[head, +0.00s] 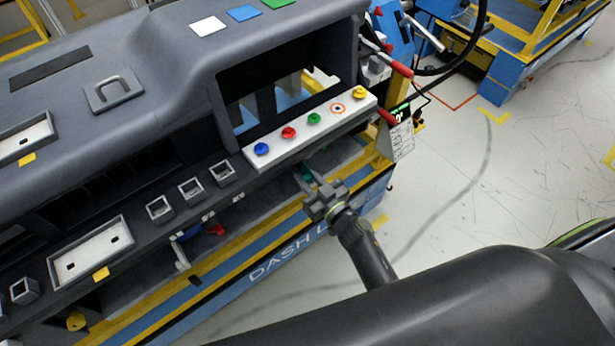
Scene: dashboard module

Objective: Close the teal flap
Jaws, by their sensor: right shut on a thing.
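The dashboard module (150,90) is a dark grey panel on a blue and yellow stand. A small patch of teal, the teal flap (307,174), shows below the right end of the white button strip, mostly hidden by my right gripper. My right gripper (311,184) reaches in from the lower right and is shut on the teal flap at the dashboard's lower front edge. How far the flap stands open cannot be told. My left gripper is out of view.
The white strip (275,150) with coloured knobs lies just above the gripper. Several square sockets (190,189) and a blue and red part (212,230) are to its left. A tag and cables hang at the right. The floor (480,190) at right is clear.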

